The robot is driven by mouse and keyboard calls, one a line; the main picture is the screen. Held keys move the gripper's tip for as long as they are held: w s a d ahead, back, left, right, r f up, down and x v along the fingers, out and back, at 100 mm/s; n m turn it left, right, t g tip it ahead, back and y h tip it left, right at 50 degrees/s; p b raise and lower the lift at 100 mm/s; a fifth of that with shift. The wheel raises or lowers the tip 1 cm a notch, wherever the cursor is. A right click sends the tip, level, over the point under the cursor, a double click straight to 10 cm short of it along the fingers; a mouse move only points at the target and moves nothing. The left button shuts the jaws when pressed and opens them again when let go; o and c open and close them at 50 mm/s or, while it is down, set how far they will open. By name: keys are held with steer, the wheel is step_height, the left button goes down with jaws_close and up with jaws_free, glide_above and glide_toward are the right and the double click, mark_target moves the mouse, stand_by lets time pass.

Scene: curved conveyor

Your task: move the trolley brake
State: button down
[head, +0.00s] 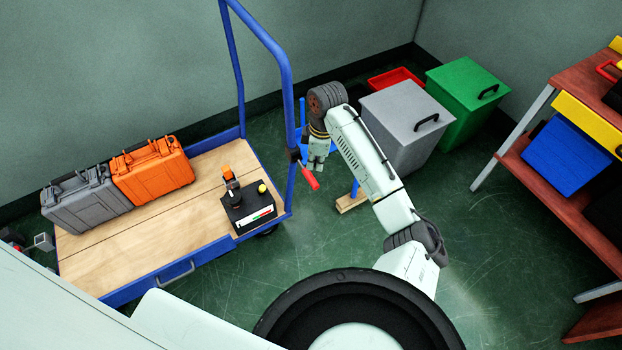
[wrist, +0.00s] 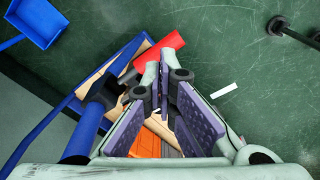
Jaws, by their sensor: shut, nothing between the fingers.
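The trolley (head: 88,250) has a wooden deck and a blue tubular frame, and stands at the left in the head view. Its brake lever with a red handle (head: 310,179) sits on a black mount on the right-hand blue post and points down to the right. My gripper (head: 316,167) is shut and empty, pointing down close beside the handle. In the wrist view my gripper (wrist: 160,82) has its purple-padded fingers together at the tips. I cannot tell whether it touches the lever.
On the deck are a grey case (head: 85,203), an orange case (head: 152,170) and a black box (head: 248,208) with a small stick. A grey bin (head: 402,128) and a green bin (head: 466,92) stand behind my arm. A red shelf (head: 570,190) is at the right. The floor between is mostly clear.

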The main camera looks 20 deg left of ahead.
mark_target(313, 177)
steer(key=shift+a+f+b, duration=0.15)
steer(key=shift+f+b, duration=0.8)
steer(key=shift+f, duration=0.4)
steer(key=shift+a+f+b, duration=0.1)
steer(key=shift+f+b, duration=0.85)
steer(key=shift+f, duration=0.4)
steer(key=shift+s, duration=0.1)
step_height(313, 177, down, 2)
steer(key=shift+f+b, duration=0.15)
steer(key=shift+b, duration=0.55)
steer(key=shift+d, duration=0.1)
steer(key=shift+d+r+p, duration=0.3)
steer(key=shift+w+d+r+p, duration=0.15)
steer(key=shift+w+d, duration=0.05)
steer(key=shift+d, duration=0.35)
steer(key=shift+w+d+r+p, duration=0.15)
steer(key=shift+w+d, duration=0.05)
steer(key=shift+d, duration=0.35)
